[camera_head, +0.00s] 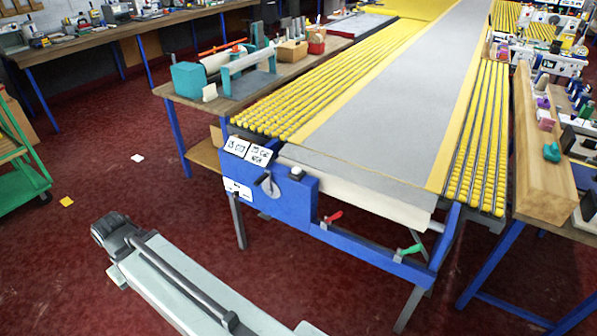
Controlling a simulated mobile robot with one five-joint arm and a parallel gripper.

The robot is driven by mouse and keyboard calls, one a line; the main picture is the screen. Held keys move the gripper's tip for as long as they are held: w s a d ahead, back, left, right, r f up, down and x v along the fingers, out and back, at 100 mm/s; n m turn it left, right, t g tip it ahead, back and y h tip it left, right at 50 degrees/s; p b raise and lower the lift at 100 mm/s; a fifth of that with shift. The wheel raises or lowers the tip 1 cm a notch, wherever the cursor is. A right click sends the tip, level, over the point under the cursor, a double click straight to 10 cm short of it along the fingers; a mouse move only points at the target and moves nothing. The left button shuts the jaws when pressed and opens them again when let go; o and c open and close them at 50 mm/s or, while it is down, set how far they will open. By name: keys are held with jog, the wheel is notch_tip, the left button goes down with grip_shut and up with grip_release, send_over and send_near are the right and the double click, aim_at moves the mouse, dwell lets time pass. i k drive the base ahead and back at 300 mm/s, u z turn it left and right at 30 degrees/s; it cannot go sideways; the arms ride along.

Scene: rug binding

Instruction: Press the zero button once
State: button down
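A blue control box (285,195) is fixed to the near end of the long grey-topped table. A small pale button-like cap (297,171) sits on its top edge; I cannot read a zero on it. My arm lies across the bottom of the view, left of and well apart from the box. Its dark ribbed end (113,233) is over the red floor. No separate fingertips can be made out, and nothing is seen held.
Red (333,217) and green (410,250) handles stick out on the blue frame's front rail. A side bench (215,100) with tools stands left of the table, and a wooden-edged bench (540,160) right. A green cart (25,180) is far left.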

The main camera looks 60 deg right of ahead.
aim_at(296, 170)
jog(key=z, duration=0.1)
jog(key=i, duration=1)
jog(key=u, duration=0.05)
